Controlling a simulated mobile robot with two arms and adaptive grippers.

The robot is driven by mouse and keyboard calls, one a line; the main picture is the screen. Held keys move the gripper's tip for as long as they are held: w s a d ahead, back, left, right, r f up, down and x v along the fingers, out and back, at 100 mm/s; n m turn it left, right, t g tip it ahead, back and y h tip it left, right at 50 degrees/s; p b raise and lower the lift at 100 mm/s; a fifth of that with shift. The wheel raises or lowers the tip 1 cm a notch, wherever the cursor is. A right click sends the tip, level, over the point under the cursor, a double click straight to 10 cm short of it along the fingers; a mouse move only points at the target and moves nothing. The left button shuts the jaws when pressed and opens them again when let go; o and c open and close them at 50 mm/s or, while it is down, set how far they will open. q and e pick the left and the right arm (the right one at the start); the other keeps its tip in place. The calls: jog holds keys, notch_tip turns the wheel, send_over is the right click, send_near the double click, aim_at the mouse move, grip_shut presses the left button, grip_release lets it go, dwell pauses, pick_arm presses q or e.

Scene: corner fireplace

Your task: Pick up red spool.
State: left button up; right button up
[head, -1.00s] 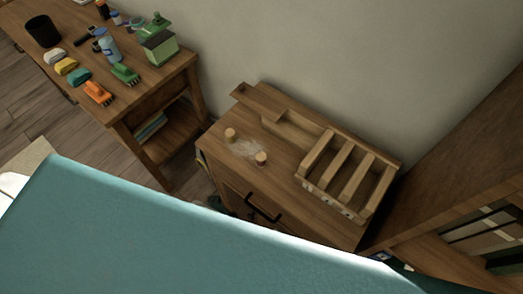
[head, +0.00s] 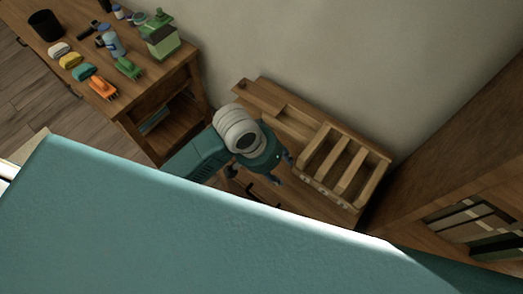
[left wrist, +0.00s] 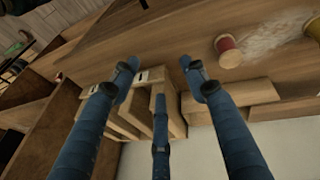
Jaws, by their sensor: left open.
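The red spool (left wrist: 228,52), a wooden reel with a red wound middle, stands on the wooden cabinet top in the left wrist view. My left gripper (left wrist: 158,80) is open and empty, its blue fingers spread, with the spool off to the right of them and apart. In the head view my left gripper (head: 270,168) hangs over the cabinet's front part, and it and the arm hide the spools. My right gripper is not in view.
A second, yellowish spool (left wrist: 314,27) stands beyond the red one past a pale patch. A slotted wooden rack (head: 345,165) fills the cabinet's right side. A tall wooden unit (head: 450,170) stands at right.

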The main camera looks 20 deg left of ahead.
pick_arm(q)
jog(key=w+a+r+n+g+y, duration=0.2)
jog(key=w+a+r+n+y, duration=0.1)
jog(key=w+a+r, duration=0.35)
notch_tip(320, 180, down, 5)
jog(key=shift+a+f+p, duration=0.15)
jog(key=shift+p, duration=0.45)
notch_tip(320, 180, down, 4)
jog(key=shift+w+f+p, duration=0.1)
jog(key=shift+p, duration=0.7)
jog(key=shift+f, duration=0.55)
jog(key=c, duration=0.9)
